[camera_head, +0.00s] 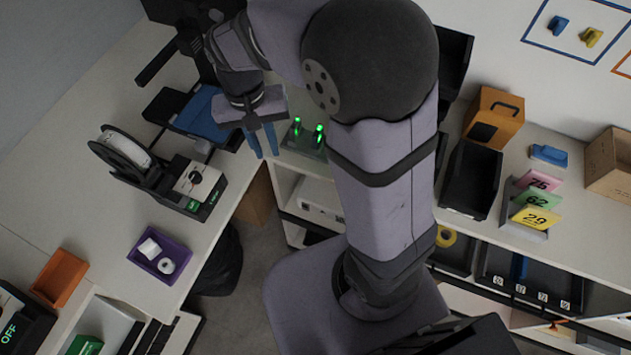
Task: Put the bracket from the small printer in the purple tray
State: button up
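The purple tray (182,250) lies on the left bench and holds two white roll-like pieces (158,255). A black device with a white spool (127,150) and a pale front with a dark knob (198,183) stands behind it. Farther back is a black-framed machine with a blue plate (202,115), partly hidden by my arm. I cannot tell which is the small printer, and I make out no bracket on either. My gripper (263,143) points down with its blue fingers a little apart and nothing visible between them, right of the blue plate.
An orange tray (60,277) lies at the bench's left. Green-lit devices (307,138) stand on the back shelf. The right shelf holds a black bin (471,178), an orange box (494,115), numbered cards (537,200) and a blue piece (549,155). Bench left of the spool is clear.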

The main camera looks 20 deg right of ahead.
jog(key=s+d+f+n, duration=0.2)
jog(key=s+d, duration=0.5)
jog(key=s, duration=0.4)
jog(key=shift+d+f+n+t+y, duration=0.3)
jog(key=shift+d+f+n+y, duration=0.1)
jog(key=shift+f, duration=0.45)
